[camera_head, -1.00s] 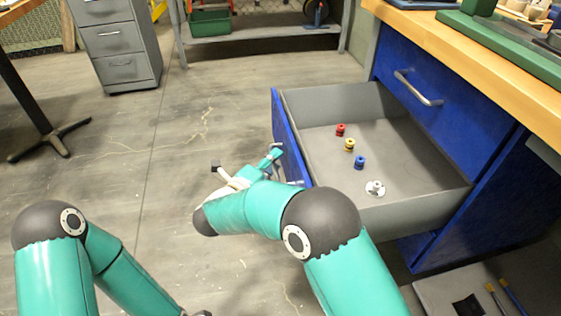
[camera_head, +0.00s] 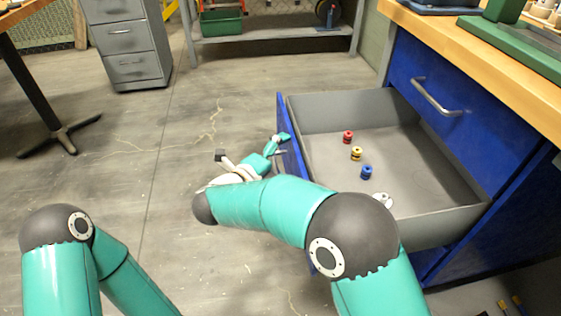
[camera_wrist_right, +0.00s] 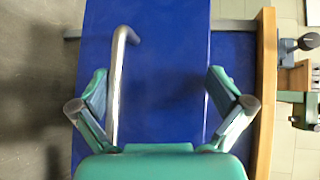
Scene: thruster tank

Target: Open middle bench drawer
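The blue-fronted middle drawer (camera_head: 334,169) stands pulled well out of the bench in the head view, its grey inside exposed. Its blue front (camera_wrist_right: 165,75) fills the right wrist view, with the silver bar handle (camera_wrist_right: 117,90) on it. My right gripper (camera_head: 278,146) is at the outer side of the drawer front. Its fingers (camera_wrist_right: 160,90) are spread apart in the wrist view, with the handle between them, nearer the left finger. I cannot tell whether a finger touches the handle. My left arm shows at lower left, but its gripper is out of frame.
Red (camera_head: 348,137), yellow (camera_head: 356,153) and blue (camera_head: 366,172) small parts and a pale part (camera_head: 382,199) lie in the drawer. A closed blue drawer (camera_head: 465,125) sits above, under the wooden benchtop (camera_head: 480,65). Floor to the left is clear.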

